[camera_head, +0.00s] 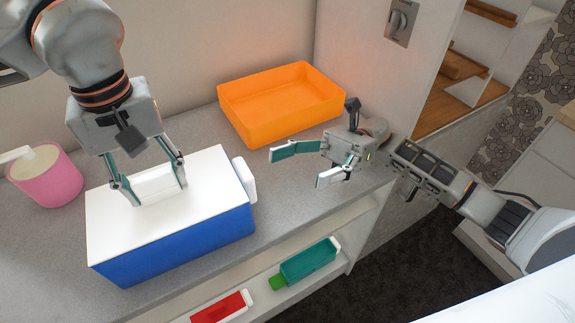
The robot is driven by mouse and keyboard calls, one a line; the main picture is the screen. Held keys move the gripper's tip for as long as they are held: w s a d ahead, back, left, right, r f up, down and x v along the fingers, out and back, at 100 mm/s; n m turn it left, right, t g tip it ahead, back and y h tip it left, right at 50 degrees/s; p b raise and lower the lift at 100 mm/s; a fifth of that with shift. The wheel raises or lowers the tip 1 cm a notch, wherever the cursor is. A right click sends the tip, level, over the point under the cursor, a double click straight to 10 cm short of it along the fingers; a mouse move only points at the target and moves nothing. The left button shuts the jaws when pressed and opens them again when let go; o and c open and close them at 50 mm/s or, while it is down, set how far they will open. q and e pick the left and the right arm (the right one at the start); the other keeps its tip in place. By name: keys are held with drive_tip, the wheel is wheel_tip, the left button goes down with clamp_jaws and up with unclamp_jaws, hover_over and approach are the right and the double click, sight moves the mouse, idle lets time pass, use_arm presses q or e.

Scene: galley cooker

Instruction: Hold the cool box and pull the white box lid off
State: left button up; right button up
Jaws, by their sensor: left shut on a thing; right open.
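The cool box (180,252) is a blue box on the grey counter, left of the middle. The white box lid (112,229) lies flat on top of it, with a raised white block (155,186) on it. My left gripper (158,197) comes from above and is shut on this raised block, one finger on each side. A white handle-like part (245,179) sticks out at the box's right end. My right gripper (293,167) is open and empty, to the right of the box and above the counter, its fingers pointing left toward the white handle-like part, apart from it.
An orange tray (240,122) stands behind on the counter (205,126). A pink pot (48,180) with a white part on top is at the left. A shelf below the counter holds a teal box (308,262) and a red box (222,309). A wall with a switch (401,20) rises behind my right gripper.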

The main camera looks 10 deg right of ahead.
drive_tip(key=w+f+t, duration=0.2)
drive_tip(key=f, duration=0.1)
drive_tip(key=w+f+t+h, duration=0.1)
drive_tip(key=w+f+t, duration=0.1)
drive_tip(key=w, duration=0.1)
drive_tip(key=w+a+f+t, duration=0.1)
drive_tip(key=w+f, duration=0.1)
drive_tip(key=f, duration=0.1)
drive_tip(key=shift+w+f+t+h, duration=0.2)
drive_tip(key=shift+f+t+h, duration=0.15)
drive_tip(key=shift+t+h, duration=0.05)
drive_tip(key=shift+a, duration=0.3)
drive_tip(key=shift+x, duration=3.35)
drive_tip(key=c, duration=1.3)
